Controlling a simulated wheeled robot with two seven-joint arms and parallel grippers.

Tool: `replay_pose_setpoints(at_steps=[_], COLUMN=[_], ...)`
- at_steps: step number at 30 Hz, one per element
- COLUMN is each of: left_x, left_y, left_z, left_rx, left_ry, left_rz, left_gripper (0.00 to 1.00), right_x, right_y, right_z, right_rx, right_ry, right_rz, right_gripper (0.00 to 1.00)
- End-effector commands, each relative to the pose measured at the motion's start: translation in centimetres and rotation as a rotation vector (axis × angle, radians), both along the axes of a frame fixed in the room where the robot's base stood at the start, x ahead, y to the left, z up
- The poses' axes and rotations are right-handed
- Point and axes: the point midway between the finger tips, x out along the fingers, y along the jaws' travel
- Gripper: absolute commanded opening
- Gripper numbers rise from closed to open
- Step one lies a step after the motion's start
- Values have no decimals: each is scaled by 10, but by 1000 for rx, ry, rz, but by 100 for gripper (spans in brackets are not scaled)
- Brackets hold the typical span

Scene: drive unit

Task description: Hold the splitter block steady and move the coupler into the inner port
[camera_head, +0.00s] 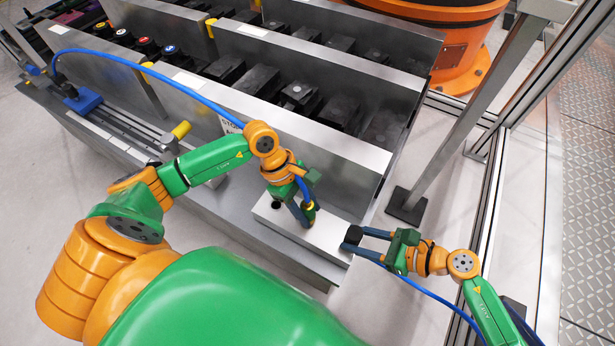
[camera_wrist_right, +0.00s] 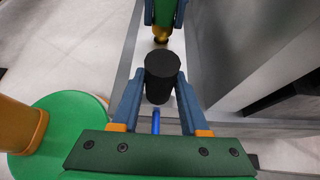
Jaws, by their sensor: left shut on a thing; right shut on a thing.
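The splitter block (camera_head: 323,233) is a long pale metal block on the grey ledge, with a dark round port (camera_head: 276,205) near its left end. My left gripper (camera_head: 304,214) is over the middle of the block, shut on the coupler (camera_head: 309,206), a yellow-ringed end on a blue hose. The fingers hide its lower end, so I cannot tell whether it sits in a port. My right gripper (camera_head: 364,244) is shut on a black cylinder (camera_wrist_right: 162,75) at the block's right end. Whether the cylinder is fixed to the block is unclear.
A metal rack (camera_head: 330,147) with dark modules rises just behind the block. The blue hose (camera_head: 190,93) arches over the rack's front from the left. Another blue line (camera_head: 440,298) runs below my right arm. A grey post (camera_head: 460,120) stands at the right.

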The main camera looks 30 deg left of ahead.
Motion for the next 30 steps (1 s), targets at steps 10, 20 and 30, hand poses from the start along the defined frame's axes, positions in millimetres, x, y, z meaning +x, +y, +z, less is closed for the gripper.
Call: replay_pose_setpoints(at_steps=[10, 20, 30], left_x=[0, 0, 0], left_y=[0, 0, 2], left_z=[-10, -16, -12], left_rx=[-1, 0, 1], left_ry=[1, 1, 0], left_rz=[0, 0, 1], left_gripper=[0, 78, 78], right_x=[0, 0, 0], right_y=[0, 0, 0], right_z=[0, 0, 0], right_rx=[0, 0, 0], right_ry=[1, 1, 1], right_rz=[0, 0, 0], right_gripper=[0, 0, 0])
